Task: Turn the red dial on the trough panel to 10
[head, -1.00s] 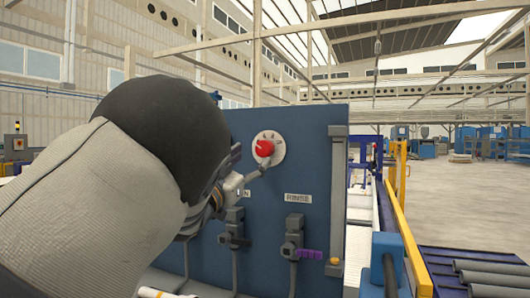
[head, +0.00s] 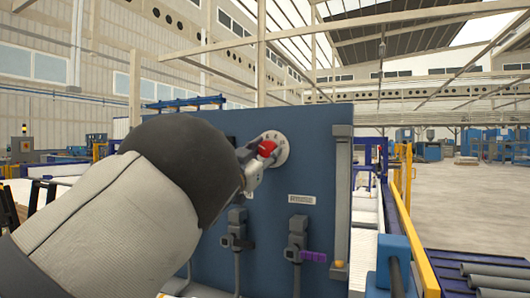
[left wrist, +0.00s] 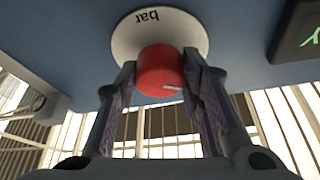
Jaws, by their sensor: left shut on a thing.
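The red dial (head: 266,148) sits on a round white scale plate (head: 282,151) on the blue trough panel (head: 322,165). In the left wrist view the red dial (left wrist: 160,72) is between the two fingers of my left gripper (left wrist: 162,85), which is shut on it. A light pointer mark shows on the dial's face. The white plate (left wrist: 190,28) carries the word "bar", upside down in that view. In the head view my left gripper (head: 260,160) reaches the dial from the left. The scale numbers are too small to read. My right gripper is not in view.
Below the dial are two grey connectors with cables (head: 296,240), one with a purple tag (head: 314,256), and a white label (head: 301,199). A yellow rail (head: 415,245) and rollers (head: 490,282) stand at the right. A dark display (left wrist: 298,30) is near the dial.

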